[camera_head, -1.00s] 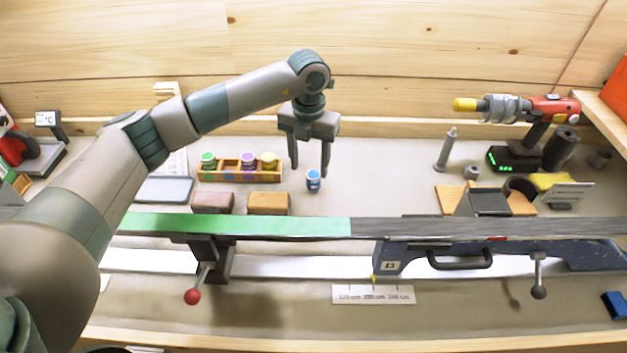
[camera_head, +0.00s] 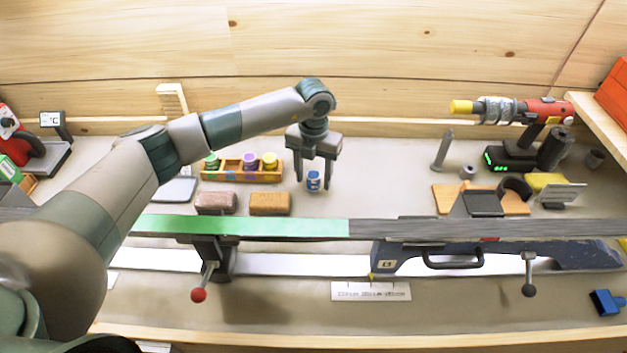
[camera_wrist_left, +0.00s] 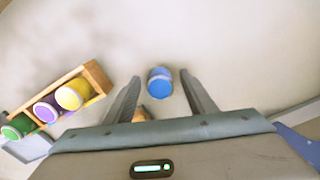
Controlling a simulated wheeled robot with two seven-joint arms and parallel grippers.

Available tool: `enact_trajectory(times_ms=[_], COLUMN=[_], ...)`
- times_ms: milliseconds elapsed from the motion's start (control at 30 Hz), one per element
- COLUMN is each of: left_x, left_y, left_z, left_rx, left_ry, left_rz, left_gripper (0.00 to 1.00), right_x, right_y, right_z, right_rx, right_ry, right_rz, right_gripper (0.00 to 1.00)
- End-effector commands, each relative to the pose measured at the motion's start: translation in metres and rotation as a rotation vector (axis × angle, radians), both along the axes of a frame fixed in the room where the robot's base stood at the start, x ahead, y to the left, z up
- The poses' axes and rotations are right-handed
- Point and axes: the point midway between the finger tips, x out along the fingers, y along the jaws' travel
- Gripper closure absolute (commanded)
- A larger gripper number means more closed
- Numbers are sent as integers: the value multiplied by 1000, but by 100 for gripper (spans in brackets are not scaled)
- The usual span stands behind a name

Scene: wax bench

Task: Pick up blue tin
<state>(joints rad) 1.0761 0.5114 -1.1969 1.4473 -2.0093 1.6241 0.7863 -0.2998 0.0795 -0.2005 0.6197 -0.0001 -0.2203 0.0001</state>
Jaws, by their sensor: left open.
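The blue tin (camera_head: 313,181) is a small can with a pale band, standing upright on the bench behind the ski in the head view. My left gripper (camera_head: 314,184) points down over it, open, with one finger on each side of the tin. In the left wrist view the blue tin (camera_wrist_left: 160,83) shows between and slightly beyond the open fingers of my left gripper (camera_wrist_left: 159,80), with gaps on both sides. I cannot tell exactly how high the fingertips are above the bench. My right gripper is not in view.
A wooden rack (camera_head: 241,174) with green, purple and yellow tins stands left of the blue tin. Two brownish blocks (camera_head: 215,202) (camera_head: 270,203) lie before it. The green-and-grey ski (camera_head: 250,226) crosses in front.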

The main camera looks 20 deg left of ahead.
Motion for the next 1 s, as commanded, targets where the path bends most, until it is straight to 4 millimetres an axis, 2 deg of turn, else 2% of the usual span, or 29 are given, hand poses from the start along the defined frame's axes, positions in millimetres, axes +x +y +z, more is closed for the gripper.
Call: enact_trajectory(times_ms=[100, 300, 767, 1000], left_x=[0, 0, 0, 1], left_y=[0, 0, 0, 0], left_z=[0, 0, 6, 34], left_rx=[0, 0, -1, -1], left_ry=[0, 0, -1, -5], left_rz=[0, 0, 0, -1], left_gripper=[49, 93, 94, 94], right_x=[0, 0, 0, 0], right_y=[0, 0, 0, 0], right_z=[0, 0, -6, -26], right_rx=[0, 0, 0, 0], right_ry=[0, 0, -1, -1], right_rz=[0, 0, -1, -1], right_gripper=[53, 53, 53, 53])
